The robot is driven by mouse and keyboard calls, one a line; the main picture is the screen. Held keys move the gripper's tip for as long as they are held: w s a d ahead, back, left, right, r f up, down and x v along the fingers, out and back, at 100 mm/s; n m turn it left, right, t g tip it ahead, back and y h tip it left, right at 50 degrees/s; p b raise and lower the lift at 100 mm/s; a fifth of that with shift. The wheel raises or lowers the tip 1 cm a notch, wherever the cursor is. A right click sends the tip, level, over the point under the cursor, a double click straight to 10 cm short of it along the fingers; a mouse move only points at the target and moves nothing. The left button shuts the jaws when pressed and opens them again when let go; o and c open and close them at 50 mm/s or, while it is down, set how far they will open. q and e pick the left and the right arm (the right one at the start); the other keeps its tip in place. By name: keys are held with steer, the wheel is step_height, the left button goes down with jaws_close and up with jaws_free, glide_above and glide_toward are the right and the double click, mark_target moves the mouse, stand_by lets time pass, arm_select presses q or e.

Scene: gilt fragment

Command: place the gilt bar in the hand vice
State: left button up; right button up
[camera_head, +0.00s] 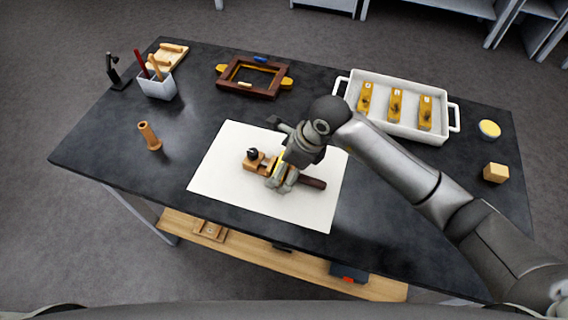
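The hand vice (253,164) lies on a white sheet (222,150) in the middle of the table. Its wooden jaw end with a dark knob is at the left, and a dark brown handle (313,183) shows at the right. My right gripper (279,184) points down over the vice's middle and hides much of it. A thin yellow strip shows beside its fingers; I cannot tell whether it is a gilt bar, or whether the fingers are shut. Three gilt bars (396,105) with white labels lie in a white tray (376,80) at the back right. My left gripper is out of view.
A brown wooden frame (236,72) lies at the back. A wooden block (495,173) and a yellow-topped round dish (489,129) are at the right.

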steer(key=shift+r, duration=0.2)
steer(key=b+v, duration=0.1)
steer(key=v, duration=1.1)
steer(key=shift+b, duration=0.4)
steer(key=shift+s+f, duration=0.1)
